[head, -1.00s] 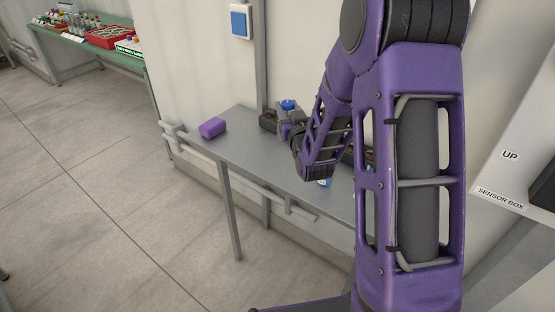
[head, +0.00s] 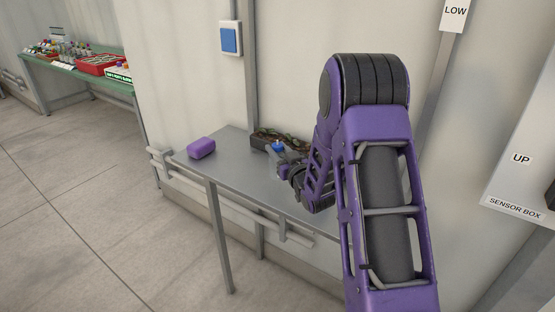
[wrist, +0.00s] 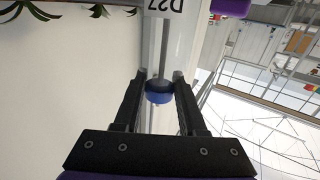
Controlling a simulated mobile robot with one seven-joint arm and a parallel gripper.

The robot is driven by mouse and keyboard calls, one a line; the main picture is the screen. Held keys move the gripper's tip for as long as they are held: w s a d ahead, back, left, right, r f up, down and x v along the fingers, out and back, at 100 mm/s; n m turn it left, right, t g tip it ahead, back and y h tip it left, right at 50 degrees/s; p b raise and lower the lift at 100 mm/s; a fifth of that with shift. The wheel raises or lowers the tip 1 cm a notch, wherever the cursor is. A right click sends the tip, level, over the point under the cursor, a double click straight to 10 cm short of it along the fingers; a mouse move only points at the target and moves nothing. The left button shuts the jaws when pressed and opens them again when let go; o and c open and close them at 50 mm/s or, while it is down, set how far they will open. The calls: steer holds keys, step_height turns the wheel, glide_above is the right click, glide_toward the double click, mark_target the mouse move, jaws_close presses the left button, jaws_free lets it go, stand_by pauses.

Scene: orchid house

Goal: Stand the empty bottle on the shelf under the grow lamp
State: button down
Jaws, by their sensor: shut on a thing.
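My gripper (head: 284,160) is at the back part of a grey metal bench, to the right of a purple block (head: 201,148). In the wrist view my gripper (wrist: 160,76) has its two dark fingers on either side of a blue cap (wrist: 158,92), which also shows in the head view (head: 277,146). The fingers are shut on this blue-capped bottle. Its body looks pale or clear and is hard to make out. A label reading D27 (wrist: 165,7) shows upside down beyond the fingers. I cannot tell whether the bottle touches the bench. No grow lamp is visible.
The bench (head: 232,180) has free room around the purple block. A dark tray with plants (head: 264,136) stands behind my gripper against the wall. A sensor box (head: 515,185) is at right. A green table (head: 80,70) with a red crate (head: 97,65) and bottles stands far left.

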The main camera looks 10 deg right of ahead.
steer(key=shift+f, duration=1.25)
steer(key=shift+f, duration=0.2)
steer(key=shift+c, duration=2.4)
jaws_free()
steer(key=shift+r, duration=0.1)
steer(key=shift+s, duration=0.15)
steer(key=v, duration=1.1)
steer(key=shift+s+d, duration=0.2)
steer(key=shift+s, duration=0.15)
